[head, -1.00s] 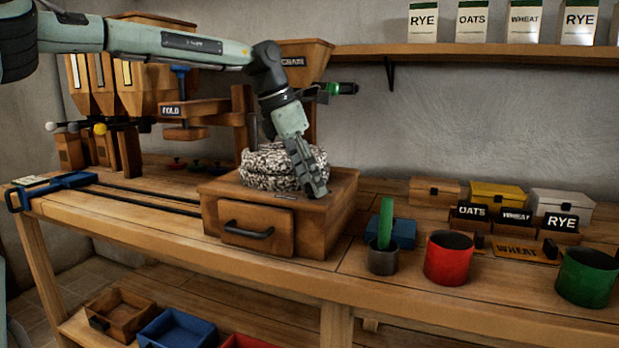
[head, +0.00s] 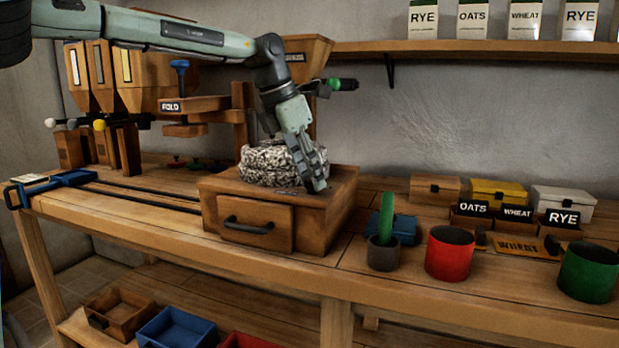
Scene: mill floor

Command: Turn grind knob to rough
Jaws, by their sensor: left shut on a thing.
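The mill is a wooden box with a front drawer (head: 256,226) and speckled grey millstones (head: 268,163) on its top. My left arm reaches in from the upper left, and its gripper (head: 317,187) points down at the box top, just right of the stones. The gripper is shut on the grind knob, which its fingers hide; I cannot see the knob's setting. A small dark label (head: 289,190) lies on the box top beside the fingertips, too small to read. My right gripper is not in view.
A wooden hopper (head: 310,52) and a green-ended handle (head: 342,84) stand close behind my wrist. Red (head: 450,256) and green (head: 588,273) cups and a grey pot (head: 383,253) are to the right. A blue clamp-like frame (head: 50,187) is at left.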

